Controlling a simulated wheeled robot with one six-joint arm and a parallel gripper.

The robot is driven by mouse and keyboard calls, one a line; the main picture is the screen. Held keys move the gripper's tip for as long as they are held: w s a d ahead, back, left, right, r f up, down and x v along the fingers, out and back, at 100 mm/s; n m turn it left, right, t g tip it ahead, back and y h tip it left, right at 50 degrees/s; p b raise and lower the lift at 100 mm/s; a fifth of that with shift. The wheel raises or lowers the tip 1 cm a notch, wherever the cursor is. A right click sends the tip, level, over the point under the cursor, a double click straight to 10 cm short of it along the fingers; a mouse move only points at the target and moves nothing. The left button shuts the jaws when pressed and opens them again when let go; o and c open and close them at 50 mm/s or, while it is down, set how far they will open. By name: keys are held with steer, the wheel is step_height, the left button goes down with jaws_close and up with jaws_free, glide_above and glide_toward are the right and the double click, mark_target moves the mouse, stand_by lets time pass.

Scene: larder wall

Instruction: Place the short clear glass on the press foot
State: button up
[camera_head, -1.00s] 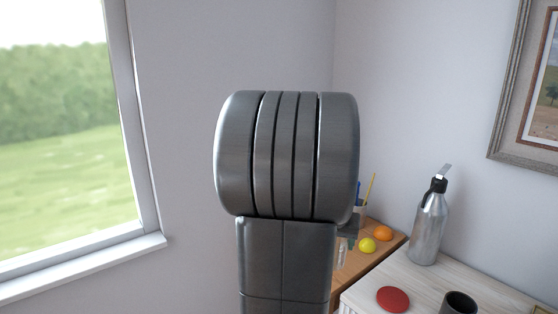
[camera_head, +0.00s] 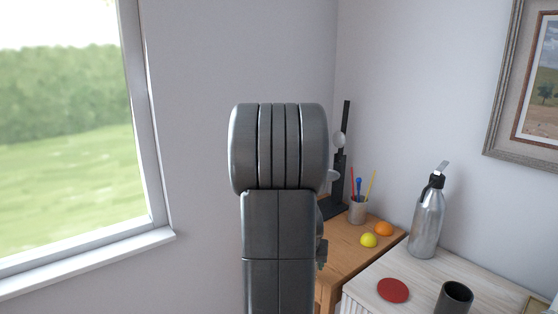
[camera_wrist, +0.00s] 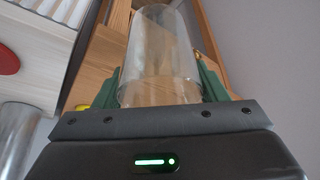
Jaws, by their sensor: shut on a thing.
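The short clear glass (camera_wrist: 162,55) is between the two green fingers of my gripper (camera_wrist: 166,84) in the wrist view. My gripper is shut on it and holds it off the surfaces. In the head view my own arm hides the glass and most of the gripper. A tall black press-like stand (camera_head: 342,150) is on the wooden table in the corner. Its dark foot (camera_head: 333,207) shows just right of my arm, partly hidden. I cannot tell how far the glass is from this foot.
The wooden table (camera_head: 350,255) also bears a pen cup (camera_head: 357,211), a yellow ball-like fruit (camera_head: 369,240) and an orange one (camera_head: 384,228). A whitish table (camera_head: 425,274) at right holds a metal bottle (camera_head: 428,222), a red disc (camera_head: 393,290) and a dark cup (camera_head: 455,298).

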steer(key=w+a+f+n, duration=0.2)
steer(key=a+f, duration=0.5)
steer(key=f, duration=0.4)
steer(key=shift+w+a+y, duration=0.4)
steer(key=shift+w, duration=0.5)
steer(key=shift+s, duration=0.1)
